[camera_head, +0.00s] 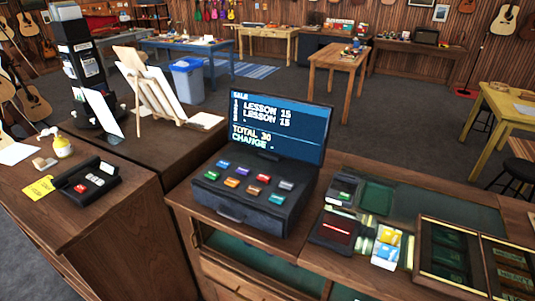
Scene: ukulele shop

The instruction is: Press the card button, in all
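A black cash register (244,212) stands on the wooden counter in the middle of the head view. Its sloped top carries two rows of coloured buttons (250,173), including blue, red, green, orange, purple and grey ones. Their labels are too small to read, so I cannot tell which is the card button. The register's screen (281,125) reads "SALE", two "LESSON 15" lines, "TOTAL 30" and "CHANGE -". The register's front drawer looks shut. Neither of my grippers shows in this view.
Right of the register are a small dark terminal (341,190), a black box with a red display (334,231), a white tray of blue and yellow packets (386,247) and framed display cases (449,252). A black device with buttons (87,184) and a yellow note (39,188) lie left.

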